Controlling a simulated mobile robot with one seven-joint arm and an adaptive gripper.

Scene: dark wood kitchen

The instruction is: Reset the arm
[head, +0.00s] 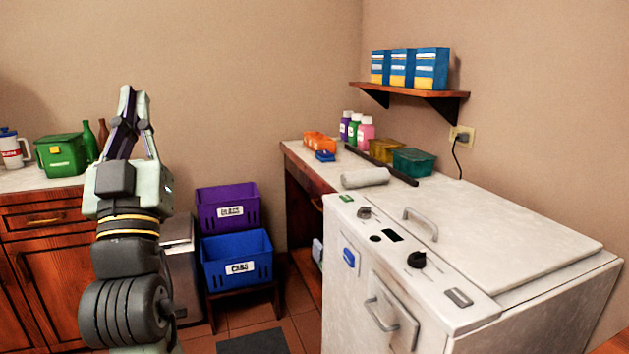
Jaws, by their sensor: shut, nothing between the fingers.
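My gripper (128,96) points upward at the left of the head view, at the end of my raised arm. Its fingers meet at the top and hold nothing. It stands in front of the left counter and apart from everything around it in the picture. The lower part of my arm runs out of the bottom edge of the view.
A white machine (400,265) with a handled lid fills the right. Purple (222,190) and blue (215,272) bins stand mid-left. A green box (62,165) sits on the left counter. A wall shelf (443,95) holds blue boxes. Some floor (287,318) is clear.

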